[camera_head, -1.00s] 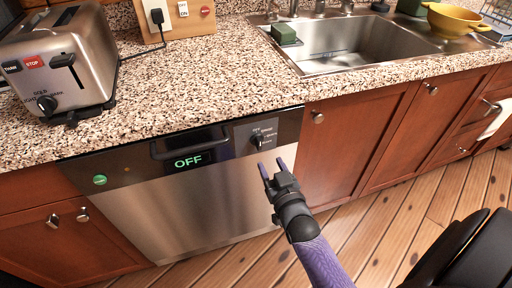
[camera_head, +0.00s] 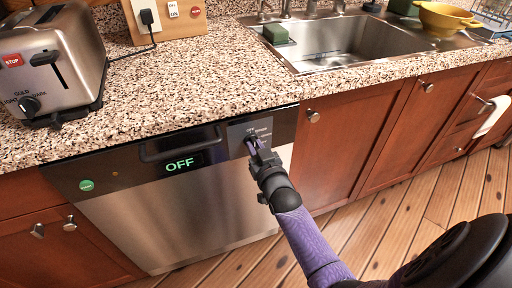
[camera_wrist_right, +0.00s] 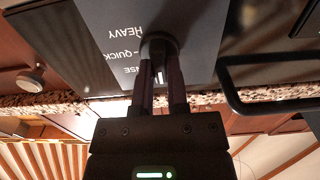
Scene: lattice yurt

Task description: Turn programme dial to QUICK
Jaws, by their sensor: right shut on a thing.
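The dishwasher (camera_head: 180,210) is set under the counter, with a dark control strip along its top. Its display (camera_head: 180,164) reads OFF in green. The programme dial (camera_wrist_right: 160,50) is a black knob with a pale pointer mark, on a grey panel with the words HEAVY, QUICK and a partly hidden one ending in SE. My right gripper (camera_wrist_right: 161,85) is shut on the dial, one finger on each side. In the head view the right gripper (camera_head: 257,148) covers most of the dial. My left gripper is not in view.
A dark door handle (camera_head: 181,143) sits left of the dial. A green button (camera_head: 87,185) is at the strip's left end. The speckled counter (camera_head: 190,95) overhangs above, with a toaster (camera_head: 55,65) and a sink (camera_head: 335,45). The floor in front is clear.

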